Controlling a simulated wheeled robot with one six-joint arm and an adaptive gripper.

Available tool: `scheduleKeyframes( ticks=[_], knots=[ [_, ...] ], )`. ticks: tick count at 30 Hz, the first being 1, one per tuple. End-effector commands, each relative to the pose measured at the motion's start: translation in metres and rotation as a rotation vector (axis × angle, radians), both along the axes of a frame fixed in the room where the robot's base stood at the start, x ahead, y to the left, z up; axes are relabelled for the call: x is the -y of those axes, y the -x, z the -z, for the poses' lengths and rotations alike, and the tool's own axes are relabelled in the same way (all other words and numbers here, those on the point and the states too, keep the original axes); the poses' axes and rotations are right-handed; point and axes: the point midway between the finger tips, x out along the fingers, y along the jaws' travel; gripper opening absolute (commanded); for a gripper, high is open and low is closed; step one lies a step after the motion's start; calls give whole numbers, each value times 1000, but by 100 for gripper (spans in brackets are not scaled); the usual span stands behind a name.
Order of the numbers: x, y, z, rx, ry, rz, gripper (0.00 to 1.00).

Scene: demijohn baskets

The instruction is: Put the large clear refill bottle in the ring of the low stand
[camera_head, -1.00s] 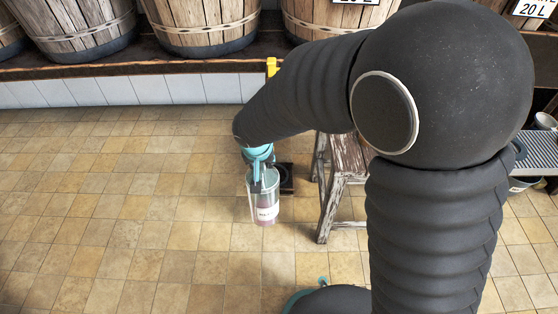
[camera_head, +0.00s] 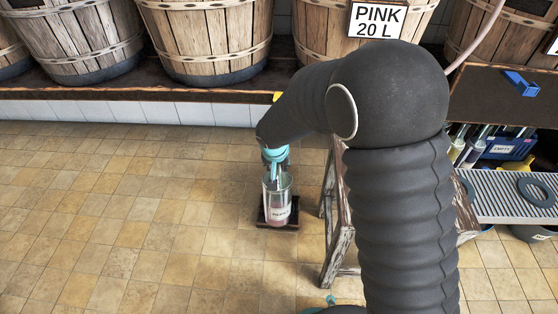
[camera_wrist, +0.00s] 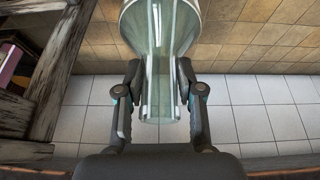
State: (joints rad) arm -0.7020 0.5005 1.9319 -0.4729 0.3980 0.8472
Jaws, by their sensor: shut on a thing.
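The large clear bottle (camera_head: 277,203) has a white label and a little pinkish liquid low down. It hangs upright from my gripper (camera_head: 275,156), which is shut on its neck. In the wrist view, the bottle (camera_wrist: 158,35) passes between the two fingers of my gripper (camera_wrist: 160,100). The low dark stand (camera_head: 292,223) is on the tiled floor, right behind or under the bottle's base. The bottle hides most of the stand and its ring, so I cannot tell whether the base is inside the ring or above it.
A worn wooden stool (camera_head: 334,240) stands just right of the stand. Large wooden casks (camera_head: 205,45) line a ledge behind. At the right are a grey slatted shelf (camera_head: 490,205) and a blue crate (camera_head: 512,147). The floor at left is clear.

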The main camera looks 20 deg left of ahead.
Motion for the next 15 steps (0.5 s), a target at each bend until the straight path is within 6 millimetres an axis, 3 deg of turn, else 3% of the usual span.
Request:
scheduleKeyframes(
  ticks=[4,15],
  knots=[
    [-5,-21,9,1,-3,2,0],
    [-10,-40,20,2,-2,1,0]
  ],
)
